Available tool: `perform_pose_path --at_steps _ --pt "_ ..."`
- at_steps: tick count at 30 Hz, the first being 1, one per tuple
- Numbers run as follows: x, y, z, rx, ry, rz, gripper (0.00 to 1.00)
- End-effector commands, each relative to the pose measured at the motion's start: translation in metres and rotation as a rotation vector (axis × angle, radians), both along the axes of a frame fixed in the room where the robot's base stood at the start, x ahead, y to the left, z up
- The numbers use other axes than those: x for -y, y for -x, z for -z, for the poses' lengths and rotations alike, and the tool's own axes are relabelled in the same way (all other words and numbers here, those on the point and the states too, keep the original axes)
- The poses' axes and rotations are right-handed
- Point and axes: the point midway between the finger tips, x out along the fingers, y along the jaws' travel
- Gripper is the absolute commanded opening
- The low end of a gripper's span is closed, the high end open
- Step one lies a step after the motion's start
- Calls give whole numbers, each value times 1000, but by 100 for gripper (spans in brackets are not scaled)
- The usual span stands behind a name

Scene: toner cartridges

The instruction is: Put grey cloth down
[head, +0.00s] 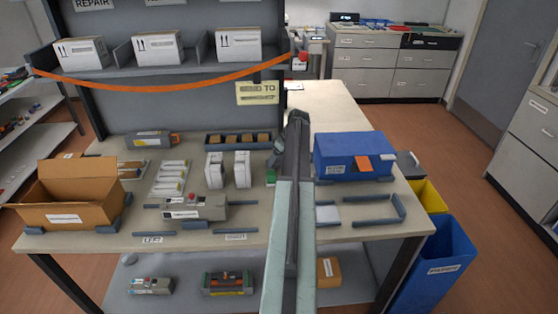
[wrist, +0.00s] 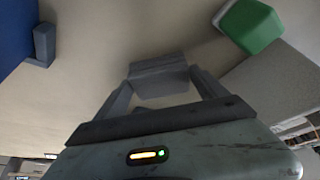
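In the wrist view, my gripper (wrist: 160,80) points down at the beige bench top. A flat grey piece, which looks like the grey cloth (wrist: 158,67), spans the space between its two fingertips. The fingers appear shut on it, and the bench shows beyond it. I cannot tell whether the cloth touches the bench. In the head view, my arm reaches over the bench (head: 335,105) between the white cartons and the blue box; it hides most of my gripper and the cloth.
A blue box (head: 350,155) stands right of my arm. A green block (head: 270,178), also in the wrist view (wrist: 250,24), and white cartons (head: 242,169) stand left. A grey device (head: 195,208) lies near the front. An open cardboard box (head: 70,195) is far left. The bench's back right is clear.

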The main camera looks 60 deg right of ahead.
Motion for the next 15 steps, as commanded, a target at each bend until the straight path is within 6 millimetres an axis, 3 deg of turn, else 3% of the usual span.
perform_pose_path --at_steps 11,15 --pt "0 1 -1 0 0 1 98" --pt "0 3 -11 0 0 1 98"
